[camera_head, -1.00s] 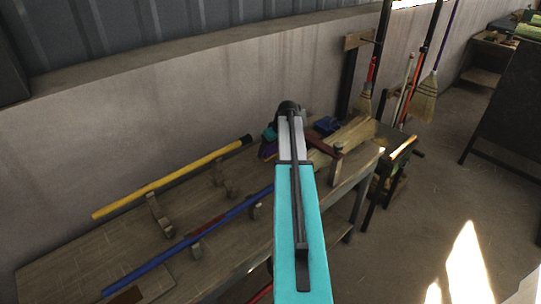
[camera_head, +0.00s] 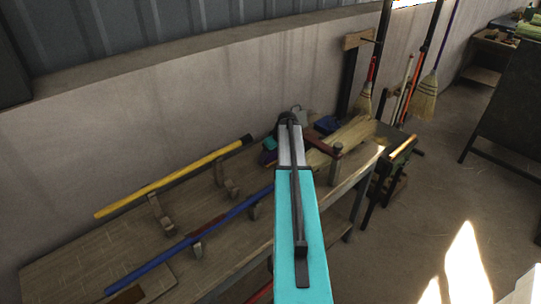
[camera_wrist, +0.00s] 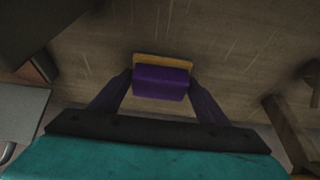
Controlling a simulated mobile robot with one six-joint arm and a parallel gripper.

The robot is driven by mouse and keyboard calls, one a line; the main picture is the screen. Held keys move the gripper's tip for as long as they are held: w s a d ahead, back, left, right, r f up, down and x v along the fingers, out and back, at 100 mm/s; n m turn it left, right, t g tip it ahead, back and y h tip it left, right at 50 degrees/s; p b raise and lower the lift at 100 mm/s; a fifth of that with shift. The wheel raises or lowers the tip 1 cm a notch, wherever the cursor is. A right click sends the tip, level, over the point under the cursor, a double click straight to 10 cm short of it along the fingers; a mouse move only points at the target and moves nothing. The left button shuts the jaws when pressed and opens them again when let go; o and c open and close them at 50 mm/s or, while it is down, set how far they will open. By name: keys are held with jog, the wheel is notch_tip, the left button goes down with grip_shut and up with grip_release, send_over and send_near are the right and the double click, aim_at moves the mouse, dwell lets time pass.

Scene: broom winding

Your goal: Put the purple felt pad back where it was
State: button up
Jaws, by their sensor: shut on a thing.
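The purple felt pad (camera_wrist: 160,82) shows between the fingertips of my gripper (camera_wrist: 160,90) in the wrist view. A tan strip (camera_wrist: 162,59) runs along its far edge. My gripper's two dark purple fingers close on the pad from both sides. Behind it is the wooden bench surface (camera_wrist: 215,35); I cannot tell whether the pad touches it. In the head view my arm covers most of the gripper, over the far part of the bench (camera_head: 100,262). A small purple patch there is too small to identify.
A yellow-and-black pole (camera_head: 180,180) and a blue pole (camera_head: 190,244) lie on wooden supports on the bench, left of my arm. Brooms (camera_head: 425,100) hang at the wall.

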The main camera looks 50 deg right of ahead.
jog(key=shift+f, duration=0.15)
jog(key=o, duration=1)
jog(key=shift+r, duration=0.2)
jog(key=b+v, duration=0.3)
jog(key=v, duration=0.9)
jog(key=shift+r, duration=0.1)
dwell(0.4)
